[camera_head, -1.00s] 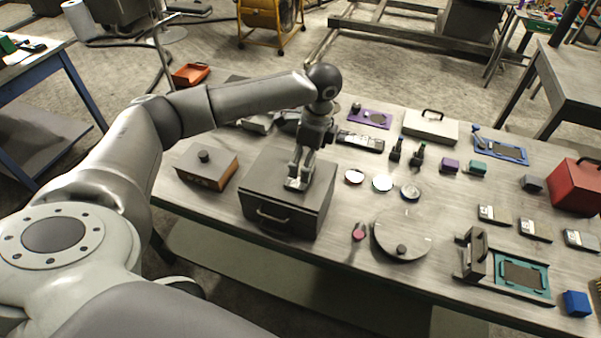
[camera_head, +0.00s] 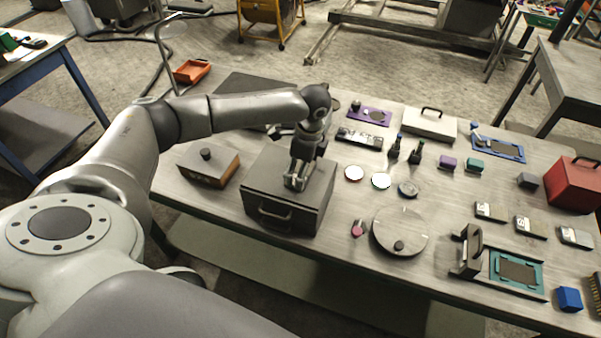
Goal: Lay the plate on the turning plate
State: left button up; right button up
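The turning plate (camera_head: 400,232) is a round grey disc with a dark knob near its front edge. It lies flat near the table's front, and its top is bare apart from the knob. Three small round discs lie behind it: one pale with a reddish rim (camera_head: 354,173), one pale (camera_head: 381,181) and one darker (camera_head: 408,189). I cannot tell which thing is the plate. My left gripper (camera_head: 296,182) points down at the top of a dark grey box with a handle (camera_head: 290,192). Its fingertips are too small to show whether they hold something. My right gripper is out of view.
A wooden box with a knob (camera_head: 208,166) stands left of the grey box. A small pink-topped item (camera_head: 357,229) lies between the grey box and the turning plate. A dark upright bracket (camera_head: 469,251) and a teal frame (camera_head: 516,270) are to the right. Several small blocks lie behind.

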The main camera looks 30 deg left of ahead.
pick_arm(q)
jog(key=c, duration=0.6)
jog(key=shift+c, duration=0.2)
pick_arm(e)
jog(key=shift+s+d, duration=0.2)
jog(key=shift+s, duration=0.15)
pick_arm(q)
jog(key=shift+w+r, duration=0.1)
jog(key=shift+r, duration=0.05)
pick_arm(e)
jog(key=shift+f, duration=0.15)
pick_arm(q)
jog(key=shift+r+b, duration=0.6)
jog(key=shift+b, duration=0.05)
jog(key=s+d+r+b, duration=0.4)
jog(key=s+d+r, duration=0.4)
jog(key=d+r, duration=0.4)
jog(key=s+d+f+n+g+h+b, duration=0.1)
jog(key=s+f+n+b, duration=0.4)
jog(key=f+n, duration=0.5)
jog(key=shift+s+f+n, duration=0.15)
jog(key=shift+s+n, duration=0.8)
jog(key=shift+n, duration=1.65)
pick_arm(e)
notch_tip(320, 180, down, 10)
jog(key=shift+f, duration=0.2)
